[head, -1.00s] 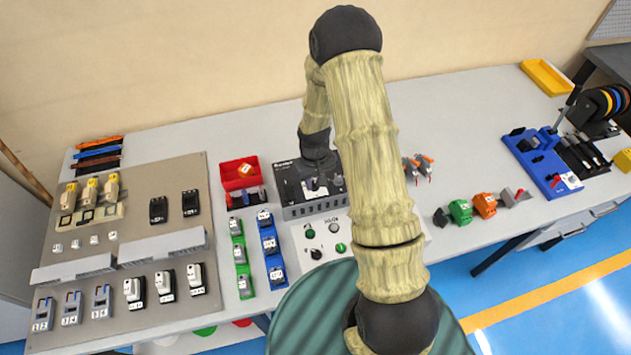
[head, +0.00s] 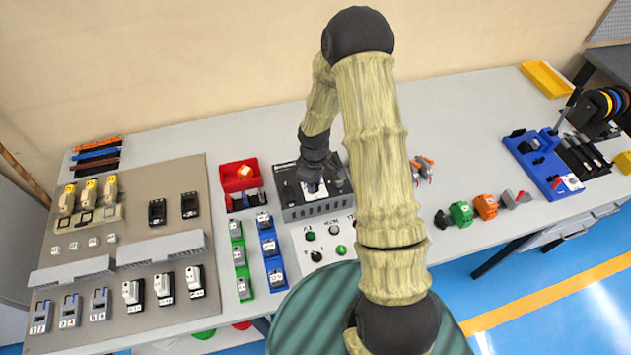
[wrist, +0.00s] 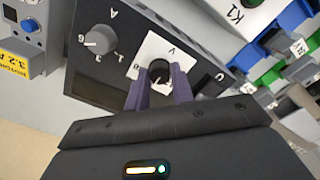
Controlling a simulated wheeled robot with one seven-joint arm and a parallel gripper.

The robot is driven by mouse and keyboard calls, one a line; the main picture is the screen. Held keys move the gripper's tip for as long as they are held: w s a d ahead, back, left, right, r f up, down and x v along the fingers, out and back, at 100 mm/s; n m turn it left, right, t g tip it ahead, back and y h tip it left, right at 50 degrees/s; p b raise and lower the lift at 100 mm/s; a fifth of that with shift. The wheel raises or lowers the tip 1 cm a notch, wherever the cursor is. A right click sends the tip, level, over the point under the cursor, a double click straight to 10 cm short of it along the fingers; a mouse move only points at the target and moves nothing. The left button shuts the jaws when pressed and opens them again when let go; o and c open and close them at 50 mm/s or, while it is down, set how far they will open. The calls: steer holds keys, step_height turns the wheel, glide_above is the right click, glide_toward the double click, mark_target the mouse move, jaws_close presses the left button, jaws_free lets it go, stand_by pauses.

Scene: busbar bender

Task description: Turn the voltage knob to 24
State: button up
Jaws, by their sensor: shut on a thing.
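The voltage knob (wrist: 159,69) is a small dark round knob on a white square plate marked V, on the face of a dark power supply box (head: 318,208). The purple fingers of my gripper (wrist: 160,84) stand on both sides of this knob and are shut on it. In the head view my gripper (head: 312,185) is over the power supply, and the knob is hidden there. A 0 shows at the left of the plate. The other scale marks and the exact knob setting cannot be read.
A grey knob (wrist: 100,40) marked A sits beside the voltage knob on the same face. A red bin (head: 240,176) stands left of the power supply. A light panel with buttons (head: 328,238) lies in front. The table right of my arm has free room.

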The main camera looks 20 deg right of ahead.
steer(key=o, duration=1)
steer(key=shift+r, duration=0.15)
step_height(320, 180, up, 17)
steer(key=shift+r+b, duration=0.1)
steer(key=shift+b, duration=0.8)
